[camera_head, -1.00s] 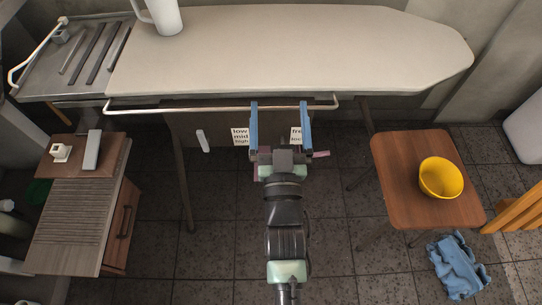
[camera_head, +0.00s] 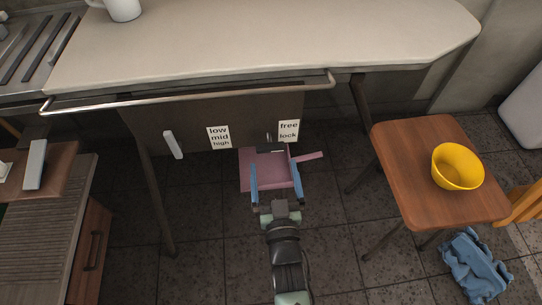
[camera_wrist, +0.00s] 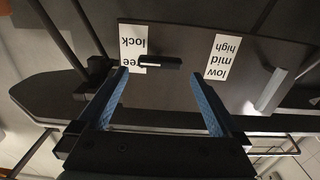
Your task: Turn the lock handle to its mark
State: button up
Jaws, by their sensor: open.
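The lock handle (camera_wrist: 160,62) is a short black bar on the dark panel under the board. In the wrist view, which is upside down, it lies crosswise beside the "free / lock" label (camera_wrist: 133,48) and covers the start of "free". In the head view the handle (camera_head: 272,150) is a small dark shape left of and below the label (camera_head: 288,131). My gripper (camera_head: 275,170) is open and empty in front of the panel. In the wrist view its two blue fingers (camera_wrist: 164,88) point toward the handle, one on each side, without visible contact.
A pale lever (camera_head: 173,144) and a "low mid high" label (camera_head: 219,137) are left on the panel. A metal rail (camera_head: 190,96) runs above. A pink object (camera_head: 310,156) lies behind my fingers. A stool (camera_head: 425,160) with a yellow bowl (camera_head: 457,166) stands right.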

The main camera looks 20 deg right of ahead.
aim_at(271, 152)
jog(key=shift+b+x, duration=0.65)
jog(key=shift+x, duration=2)
jog(key=c, duration=1.1)
